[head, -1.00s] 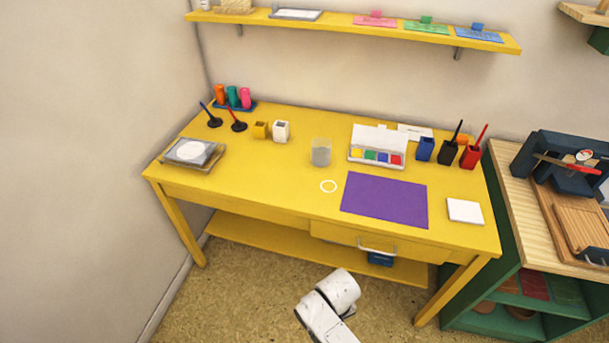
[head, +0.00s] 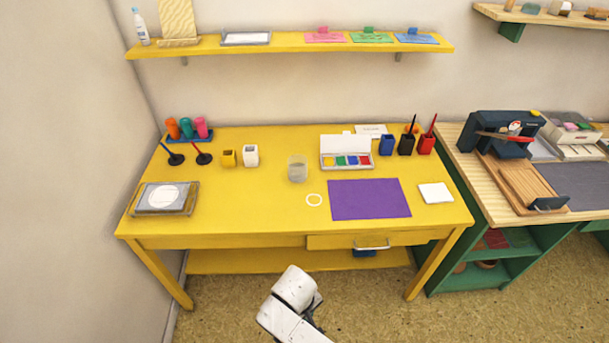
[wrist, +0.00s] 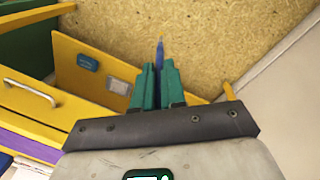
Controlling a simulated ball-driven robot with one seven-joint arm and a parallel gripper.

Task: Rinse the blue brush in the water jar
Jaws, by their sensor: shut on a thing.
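The blue brush (wrist: 160,50) is between the teal fingers of my gripper (wrist: 158,75) in the wrist view. The gripper is shut on it, and the brush's narrow orange tip sticks out past the fingertips over the bare floor. The water jar (head: 297,169), a clear glass with greyish contents, stands upright near the middle of the yellow table (head: 245,215) in the head view. The blue cup (head: 387,145) at the table's back right shows no brush. My gripper and the brush do not show in the head view; only a white arm part does, in front of the table.
A paint box (head: 345,152), black cup (head: 406,145) and red cup (head: 426,145) stand behind and right. Two small blocks (head: 250,155) stand left.

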